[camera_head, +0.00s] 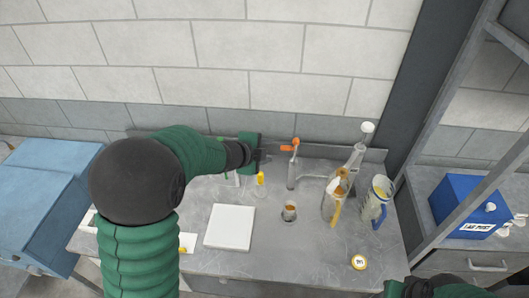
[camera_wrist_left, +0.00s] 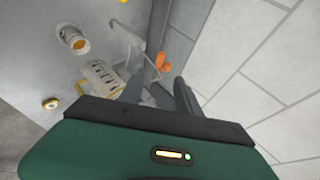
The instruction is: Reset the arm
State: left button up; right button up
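My left arm reaches in from the left across the back of the bench. Its green left gripper (camera_head: 264,155) is near the back wall, left of an orange-topped clear glass piece (camera_head: 293,165). In the left wrist view the two dark fingers (camera_wrist_left: 160,88) stand apart with nothing seen held between them. The orange part (camera_wrist_left: 162,62) shows beyond the fingertips. A bit of my right arm (camera_head: 440,288) shows at the bottom right edge; its fingers are out of the picture.
The grey bench (camera_head: 280,262) holds a white square plate (camera_head: 230,227), a small cup (camera_head: 289,211), tall glassware (camera_head: 345,180), a jug (camera_head: 376,203) and a round yellow-white item (camera_head: 359,262). A blue box (camera_head: 467,206) sits on the right shelf. The bench's front middle is fairly clear.

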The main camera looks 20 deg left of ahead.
pick_arm(q)
jog(key=shift+s+a+r, duration=0.15)
jog(key=shift+s+r, duration=0.15)
jog(key=shift+s, duration=0.05)
